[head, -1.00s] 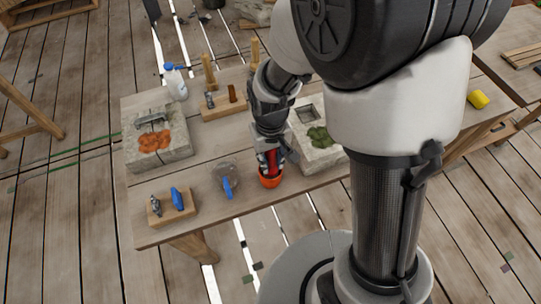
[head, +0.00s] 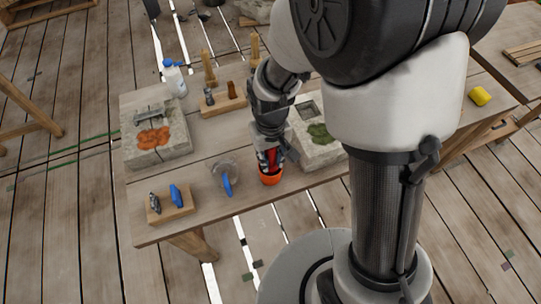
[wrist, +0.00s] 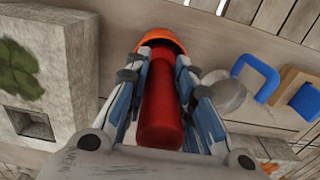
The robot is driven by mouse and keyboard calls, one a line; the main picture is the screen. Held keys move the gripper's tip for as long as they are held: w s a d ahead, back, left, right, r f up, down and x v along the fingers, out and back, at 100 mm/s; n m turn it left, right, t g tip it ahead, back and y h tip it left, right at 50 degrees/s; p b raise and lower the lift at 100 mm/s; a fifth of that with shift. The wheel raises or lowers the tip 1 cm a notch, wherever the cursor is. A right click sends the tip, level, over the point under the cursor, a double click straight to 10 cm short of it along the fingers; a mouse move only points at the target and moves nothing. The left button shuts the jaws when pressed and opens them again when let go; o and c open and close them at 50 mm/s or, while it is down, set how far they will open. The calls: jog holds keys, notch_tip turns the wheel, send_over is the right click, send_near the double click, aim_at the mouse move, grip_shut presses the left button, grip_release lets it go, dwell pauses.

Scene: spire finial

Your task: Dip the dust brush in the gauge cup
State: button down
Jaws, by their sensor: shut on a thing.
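My gripper (wrist: 163,105) is shut on a red cylindrical handle (wrist: 160,110), which I take for the dust brush. It points away from the wrist between the fingers. A rounded orange cup-like piece (wrist: 161,40) surrounds its far end; I cannot tell whether it is a separate cup or part of the tool. In the head view the orange piece (head: 271,180) shows just below the fingers, near the table's front edge. A clear cup with a blue handle (head: 227,185), probably the gauge cup, stands just left of my gripper. It also shows in the wrist view (wrist: 255,78).
A wooden block (head: 183,213) with a blue item stands at front left. Stone blocks with an orange patch (head: 153,137) and a green patch (head: 320,133) flank the middle. A wooden tool rack (head: 222,103) and white bottle (head: 175,80) stand behind.

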jog(key=shift+r, duration=0.1)
notch_tip(320, 180, up, 12)
jog(key=p, duration=0.9)
jog(key=shift+p, duration=0.35)
jog(key=shift+f, duration=0.2)
